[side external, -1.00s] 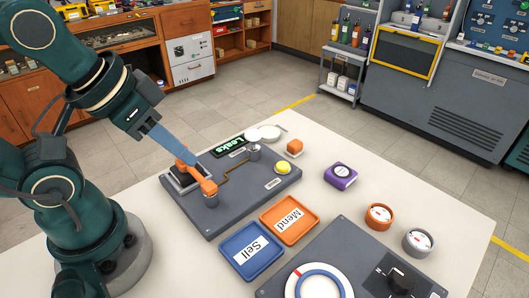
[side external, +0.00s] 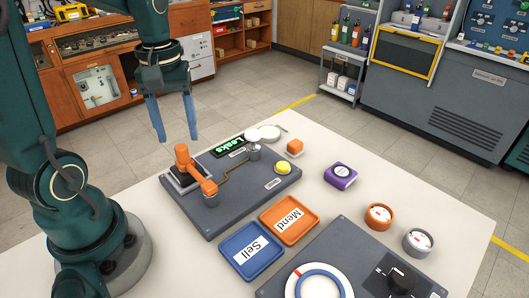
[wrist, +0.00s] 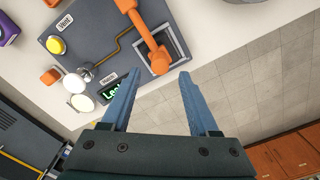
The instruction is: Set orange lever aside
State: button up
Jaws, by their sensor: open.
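The orange lever (side external: 195,172) sits on the left part of the grey testbench plate (side external: 225,205), over a pale square frame. One end rises and the other reaches toward a round base on the plate. In the wrist view the lever (wrist: 154,42) lies beyond the fingertips, across the square frame (wrist: 175,55). My gripper (side external: 178,138) hangs above and behind the lever, pointing down, apart from it. Its two blue fingers (wrist: 153,78) are spread with nothing between them.
The blue Sell tray (side external: 235,263) and orange Mend tray (side external: 275,232) lie in front of the plate. A yellow button (side external: 283,167), a green Leaks display (side external: 225,148) and an orange block (side external: 294,147) are near. A purple object (side external: 341,175) stands to the right. White table is free between them.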

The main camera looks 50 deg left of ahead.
aim_at(181, 146)
jog(key=shift+f, duration=2.25)
grip_shut()
jog(key=shift+r, duration=0.1)
